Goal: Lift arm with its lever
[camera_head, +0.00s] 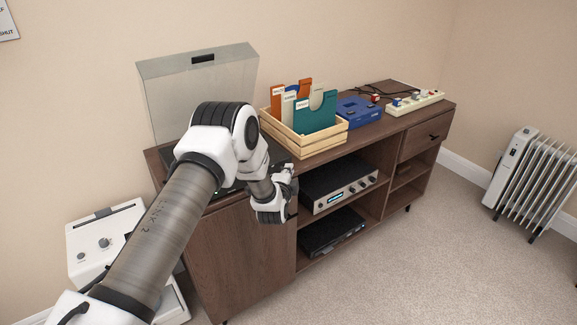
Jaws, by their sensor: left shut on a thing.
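The record player (277,152) stands on the left end of the brown cabinet, with its clear lid (200,85) raised. My left arm covers most of its deck. The tone arm and its lever cannot be made out behind my arm and hand. My left gripper (287,172) is at the front right corner of the record player. Its fingers are shut at the spot where the lever would be, but the small part between them is hidden. My right gripper is not in view.
A wooden crate (318,143) of record sleeves stands right of the record player. Beyond it are a blue box (360,110) and a power strip (415,103). A silver-fronted amplifier (345,192) sits on the shelf below. A white heater (535,180) stands at right.

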